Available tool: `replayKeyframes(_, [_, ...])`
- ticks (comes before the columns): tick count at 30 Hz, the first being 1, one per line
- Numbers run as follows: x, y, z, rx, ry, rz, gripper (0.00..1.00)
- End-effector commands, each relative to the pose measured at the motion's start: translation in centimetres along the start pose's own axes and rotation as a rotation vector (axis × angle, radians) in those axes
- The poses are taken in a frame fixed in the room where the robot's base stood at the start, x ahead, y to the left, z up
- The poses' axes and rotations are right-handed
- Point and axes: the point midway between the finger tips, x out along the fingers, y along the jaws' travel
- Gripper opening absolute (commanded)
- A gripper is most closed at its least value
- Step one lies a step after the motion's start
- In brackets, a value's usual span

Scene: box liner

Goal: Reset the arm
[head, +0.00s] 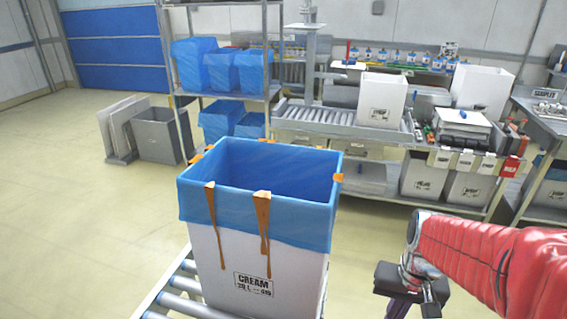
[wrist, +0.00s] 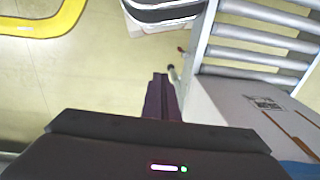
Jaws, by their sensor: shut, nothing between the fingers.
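My arm, in a red sleeve, reaches in from the right of the head view. My gripper (head: 397,308) hangs at its end, to the right of the white CREAM box and apart from it. In the wrist view my gripper (wrist: 160,92) shows its dark purple fingers together, with nothing between them, above the pale floor. The white box (head: 240,265) stands upright on rollers, with a blue liner (head: 258,220) folded over its rim. Orange strips hang down its front, and orange clips sit at the rim. In the wrist view the box (wrist: 235,105) is at the right.
A roller conveyor (head: 172,295) lies under the box and shows at the top right of the wrist view (wrist: 255,45). A shelf rack (head: 225,95) with blue-lined boxes and a long workbench (head: 345,125) stand behind. Open floor (head: 80,230) lies to the left.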

Motion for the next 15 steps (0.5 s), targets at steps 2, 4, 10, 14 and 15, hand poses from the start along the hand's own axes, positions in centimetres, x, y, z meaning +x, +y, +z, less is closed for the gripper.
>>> replayKeyframes(2, [-1.2,-0.5,0.5,-0.027,0.043,0.007,0.0])
replayKeyframes(4, [-2.0,-0.8,0.9,-0.051,0.075,0.013,0.0])
replayKeyframes(10, [-4.5,-1.8,2.1,-0.114,0.169,0.024,0.0])
replayKeyframes(14, [-6.0,-2.5,3.0,-0.153,0.23,0.025,0.0])
replayKeyframes(15, [-6.5,-2.8,3.2,-0.165,0.25,0.024,0.0])
